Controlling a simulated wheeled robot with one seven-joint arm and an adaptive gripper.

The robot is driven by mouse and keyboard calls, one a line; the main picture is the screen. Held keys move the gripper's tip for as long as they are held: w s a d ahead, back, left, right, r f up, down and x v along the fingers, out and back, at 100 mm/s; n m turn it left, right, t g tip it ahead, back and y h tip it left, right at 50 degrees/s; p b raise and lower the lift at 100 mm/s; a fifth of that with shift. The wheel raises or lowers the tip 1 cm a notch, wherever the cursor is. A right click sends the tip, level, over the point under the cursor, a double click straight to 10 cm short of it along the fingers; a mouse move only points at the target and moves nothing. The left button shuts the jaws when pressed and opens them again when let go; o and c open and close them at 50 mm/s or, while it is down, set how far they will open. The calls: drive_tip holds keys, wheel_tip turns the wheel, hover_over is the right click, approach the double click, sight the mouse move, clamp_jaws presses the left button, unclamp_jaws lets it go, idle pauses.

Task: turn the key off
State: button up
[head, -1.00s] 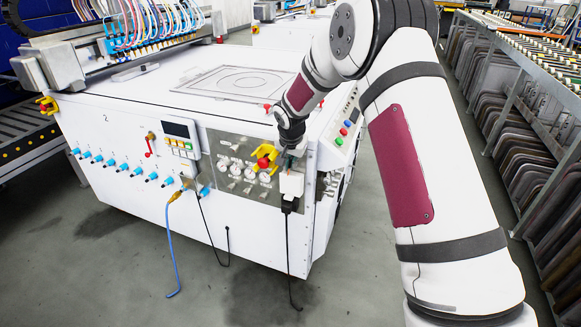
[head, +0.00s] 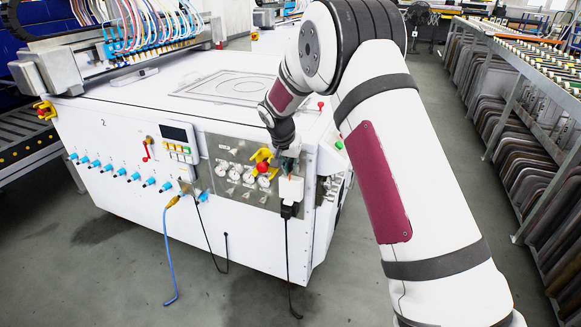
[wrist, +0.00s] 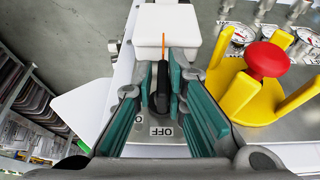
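The key (wrist: 163,88) shows in the wrist view as a dark upright piece with a thin orange strip (wrist: 163,48) above it. It stands between the teal fingers of my gripper (wrist: 162,82). The fingertips are very close on both sides; I cannot tell whether they press on it. An OFF label (wrist: 161,131) lies on the plate between the fingers, and a partly covered label is to its left. In the head view my gripper (head: 290,152) is at the right end of the machine's front panel (head: 228,172), where the key is hidden.
A red emergency button (wrist: 267,60) in a yellow guard (wrist: 248,98) stands just right of my gripper. A white box (wrist: 166,25) is beyond the key. Gauges (head: 234,173) line the panel. A cable (head: 288,250) hangs below.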

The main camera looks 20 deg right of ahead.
drive_tip(key=shift+o, duration=0.2)
drive_tip(key=shift+w+r, duration=0.3)
drive_tip(key=shift+r, duration=0.2)
drive_tip(key=v, duration=1.1)
drive_tip(key=shift+s, duration=0.45)
drive_tip(key=shift+a, duration=0.15)
